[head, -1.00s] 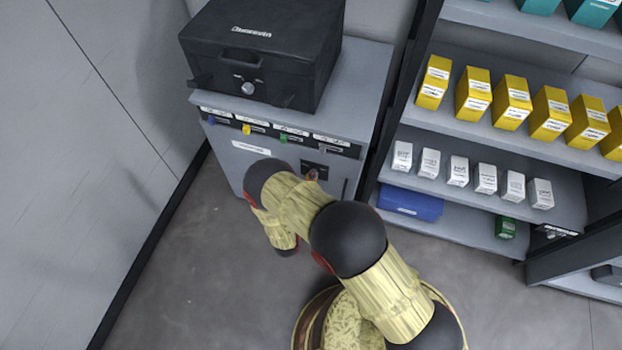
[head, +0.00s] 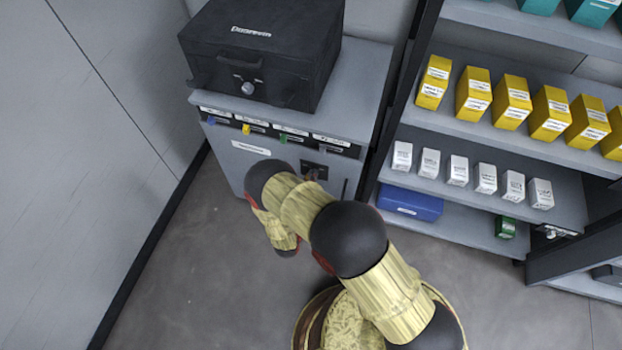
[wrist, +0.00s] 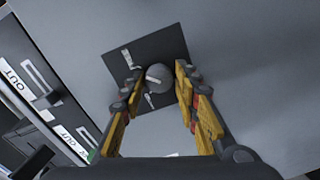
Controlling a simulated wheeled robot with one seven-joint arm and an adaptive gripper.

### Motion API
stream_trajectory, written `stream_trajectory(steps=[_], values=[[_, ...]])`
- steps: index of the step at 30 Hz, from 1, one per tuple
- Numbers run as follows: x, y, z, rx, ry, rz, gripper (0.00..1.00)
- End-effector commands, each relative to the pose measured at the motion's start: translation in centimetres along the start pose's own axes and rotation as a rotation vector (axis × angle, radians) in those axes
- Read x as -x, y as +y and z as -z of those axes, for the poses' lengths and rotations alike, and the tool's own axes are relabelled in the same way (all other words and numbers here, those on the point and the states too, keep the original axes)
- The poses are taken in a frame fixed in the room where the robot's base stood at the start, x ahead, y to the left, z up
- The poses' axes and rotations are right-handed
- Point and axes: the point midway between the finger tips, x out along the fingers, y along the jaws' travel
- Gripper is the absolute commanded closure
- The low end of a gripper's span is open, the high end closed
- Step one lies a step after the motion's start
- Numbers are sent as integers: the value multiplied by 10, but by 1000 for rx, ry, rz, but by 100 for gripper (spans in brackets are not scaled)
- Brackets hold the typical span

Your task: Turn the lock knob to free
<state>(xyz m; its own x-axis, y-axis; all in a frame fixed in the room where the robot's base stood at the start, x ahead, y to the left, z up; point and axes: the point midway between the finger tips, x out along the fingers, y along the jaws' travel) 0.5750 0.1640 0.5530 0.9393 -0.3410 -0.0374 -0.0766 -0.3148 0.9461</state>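The lock knob (wrist: 158,78) is a grey round knob on a dark square plate (wrist: 150,50) in the wrist view. White marks show on the plate beside it. My gripper (wrist: 159,80) has its two fingers on either side of the knob. The fingers look apart, with a gap at the left finger and the right finger closer to the knob. Contact is not clear. In the head view the plate (head: 318,167) is on the front of the grey cabinet (head: 350,100), and my arm hides most of the gripper there.
A black case (head: 265,50) stands on the cabinet. A row of labelled slots with coloured tabs (head: 246,129) runs along the cabinet front above the plate. A shelf unit (head: 455,210) with boxes stands close on the right. The floor (head: 200,270) at left is clear.

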Motion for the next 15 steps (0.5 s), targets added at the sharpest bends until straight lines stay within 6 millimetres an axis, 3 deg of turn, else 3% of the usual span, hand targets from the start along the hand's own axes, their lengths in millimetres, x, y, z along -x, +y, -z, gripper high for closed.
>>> stream_trajectory(steps=[6, 15], values=[[0, 1, 1, -1, 1, -1, 55], [1, 1, 1, -1, 2, -2, 55]])
